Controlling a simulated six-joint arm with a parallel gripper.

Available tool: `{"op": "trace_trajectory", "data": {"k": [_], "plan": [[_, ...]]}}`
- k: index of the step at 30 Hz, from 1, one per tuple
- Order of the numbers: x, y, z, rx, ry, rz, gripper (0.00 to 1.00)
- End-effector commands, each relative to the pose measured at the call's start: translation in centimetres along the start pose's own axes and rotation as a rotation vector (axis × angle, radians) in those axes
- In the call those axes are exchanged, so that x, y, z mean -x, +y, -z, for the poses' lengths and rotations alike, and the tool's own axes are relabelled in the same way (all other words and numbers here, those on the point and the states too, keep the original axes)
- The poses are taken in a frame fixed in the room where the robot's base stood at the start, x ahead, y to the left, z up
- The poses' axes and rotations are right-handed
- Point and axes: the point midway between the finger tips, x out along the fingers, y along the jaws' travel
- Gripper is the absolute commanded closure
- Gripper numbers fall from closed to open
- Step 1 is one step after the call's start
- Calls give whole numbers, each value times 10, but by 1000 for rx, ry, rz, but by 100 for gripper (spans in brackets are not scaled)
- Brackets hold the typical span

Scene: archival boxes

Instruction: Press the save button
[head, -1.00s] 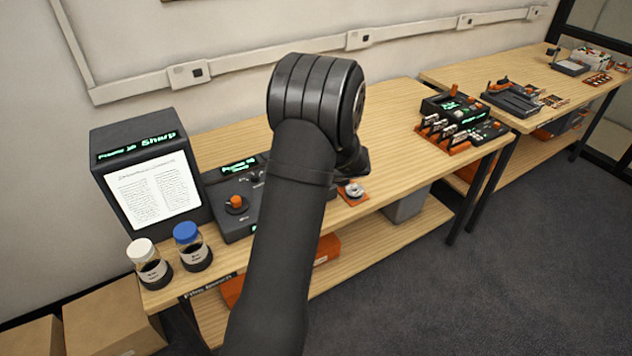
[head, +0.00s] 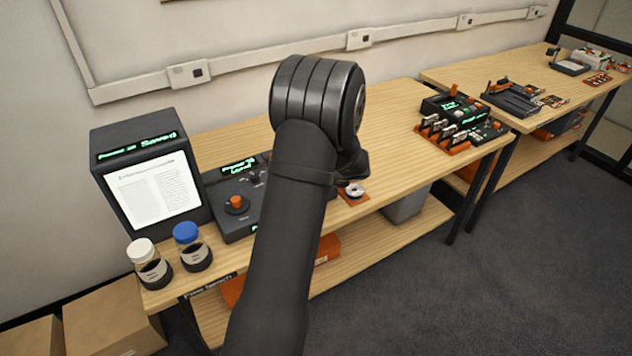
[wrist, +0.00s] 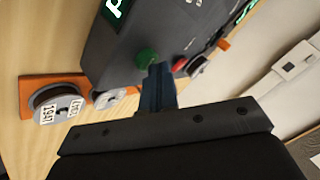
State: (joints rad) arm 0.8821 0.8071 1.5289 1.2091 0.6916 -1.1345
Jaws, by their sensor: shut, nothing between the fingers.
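A dark console (head: 240,222) with an orange knob and a lit green display stands on the bench, partly hidden by my arm. In the wrist view the console (wrist: 110,45) shows a green button (wrist: 147,57) and a red button (wrist: 180,63). I cannot read a save label on either. My gripper (wrist: 159,70) is shut and empty, its fingertips right at the green button. I cannot tell whether they touch it. The dark reader (head: 140,155) left of the console has a lit page and a header that seems to end in "Saved".
Two jars, one white-capped (head: 148,262) and one blue-capped (head: 192,246), stand at the bench's front left. A reel (wrist: 55,105) sits on an orange base beside the console. The bench (head: 385,120) right of my arm is mostly clear.

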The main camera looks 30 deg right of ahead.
Motion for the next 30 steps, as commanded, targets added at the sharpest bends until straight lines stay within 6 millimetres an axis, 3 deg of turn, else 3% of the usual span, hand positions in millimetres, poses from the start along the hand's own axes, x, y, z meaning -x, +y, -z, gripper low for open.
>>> {"op": "trace_trajectory", "data": {"k": [30], "plan": [[12,-9,9,0,-1,0,100]]}}
